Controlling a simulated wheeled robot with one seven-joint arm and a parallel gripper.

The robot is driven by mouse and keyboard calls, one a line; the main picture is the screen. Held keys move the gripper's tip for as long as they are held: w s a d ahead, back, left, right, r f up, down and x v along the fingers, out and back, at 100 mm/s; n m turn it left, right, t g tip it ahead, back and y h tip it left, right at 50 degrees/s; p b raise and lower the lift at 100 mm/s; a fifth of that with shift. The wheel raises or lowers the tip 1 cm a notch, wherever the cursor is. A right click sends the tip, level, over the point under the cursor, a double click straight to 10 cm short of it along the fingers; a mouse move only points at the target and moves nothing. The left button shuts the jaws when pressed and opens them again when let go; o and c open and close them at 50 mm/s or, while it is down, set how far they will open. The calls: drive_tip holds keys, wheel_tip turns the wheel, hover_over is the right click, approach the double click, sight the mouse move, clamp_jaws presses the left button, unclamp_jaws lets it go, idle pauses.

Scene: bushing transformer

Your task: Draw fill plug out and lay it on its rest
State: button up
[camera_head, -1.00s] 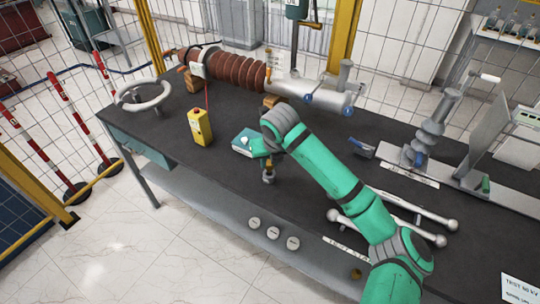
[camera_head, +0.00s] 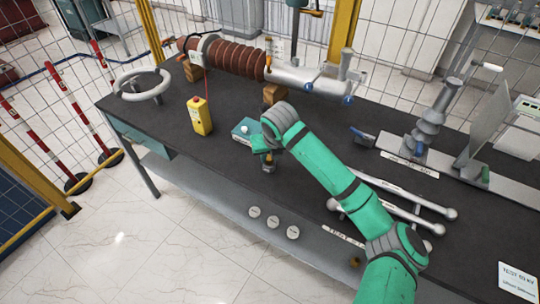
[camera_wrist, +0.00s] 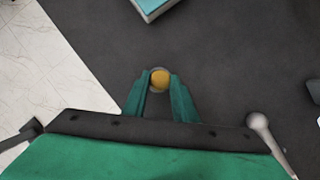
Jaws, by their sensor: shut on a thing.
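My gripper (camera_head: 267,152) is low over the dark tabletop near its front edge, just right of a small teal box. In the wrist view my gripper (camera_wrist: 160,92) has its two green fingers closed on either side of a round brass-yellow piece, which looks like the fill plug (camera_wrist: 160,78). In the head view a small brownish end shows below the fingers. Whether it touches the table cannot be told. The bushing, with a brown ribbed body (camera_head: 235,60) and a grey metal cylinder (camera_head: 312,80), lies at the back. I cannot make out the plug's rest.
A grey handwheel (camera_head: 143,86) is at the far left. Grey rods (camera_head: 400,207) lie to the right, under my arm. The tabletop between the bottle and front edge is clear.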

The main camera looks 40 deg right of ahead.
drive_tip(key=o, duration=1.1)
drive_tip(key=v, duration=1)
drive_tip(key=shift+s+r, duration=0.2)
drive_tip(key=shift+r, duration=0.15)
